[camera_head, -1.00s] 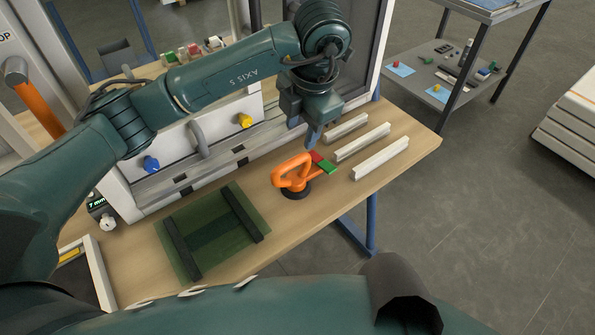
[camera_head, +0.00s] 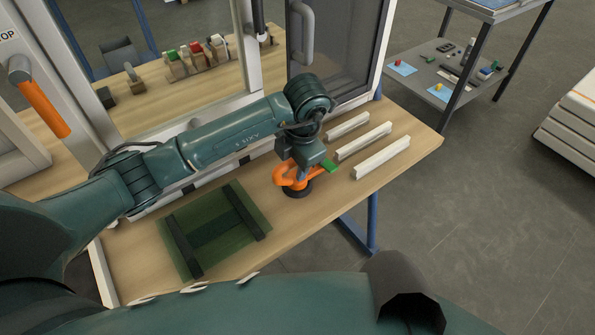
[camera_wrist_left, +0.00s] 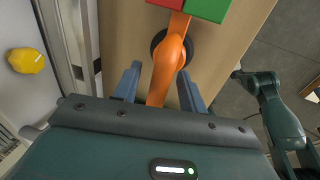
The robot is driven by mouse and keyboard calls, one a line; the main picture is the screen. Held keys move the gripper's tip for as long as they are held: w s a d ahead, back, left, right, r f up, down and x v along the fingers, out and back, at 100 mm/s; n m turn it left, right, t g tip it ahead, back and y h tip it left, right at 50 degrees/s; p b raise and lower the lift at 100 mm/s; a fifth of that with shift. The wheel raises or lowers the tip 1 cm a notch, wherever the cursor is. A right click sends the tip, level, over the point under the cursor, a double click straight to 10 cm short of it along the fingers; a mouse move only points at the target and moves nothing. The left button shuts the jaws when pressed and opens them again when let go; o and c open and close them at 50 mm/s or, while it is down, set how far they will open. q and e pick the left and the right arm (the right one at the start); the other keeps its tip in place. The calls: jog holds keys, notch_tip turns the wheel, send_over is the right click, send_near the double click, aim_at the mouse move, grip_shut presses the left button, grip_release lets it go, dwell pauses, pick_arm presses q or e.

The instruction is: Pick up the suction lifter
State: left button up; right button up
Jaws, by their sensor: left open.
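The orange suction lifter (camera_head: 285,179) stands on the wooden table, its dark round suction cup down on the surface. My left gripper (camera_head: 304,172) is right over it in the head view and hides part of its handle. In the left wrist view, the two blue-grey fingers of my left gripper (camera_wrist_left: 160,85) are apart, one on each side of the orange handle (camera_wrist_left: 166,74). A gap shows between each finger and the handle. My right gripper is not identifiable in the head view.
A green block (camera_head: 330,166) lies close beside the lifter, with a red one (camera_wrist_left: 211,8) next to it. Several white bars (camera_head: 381,158) lie to the right. A green glass pane (camera_head: 210,230) with dark strips lies to the left. The window frame stands behind.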

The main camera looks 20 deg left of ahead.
pick_arm(q)
jog(key=shift+c, duration=0.3)
grip_shut()
jog(key=shift+r, duration=0.2)
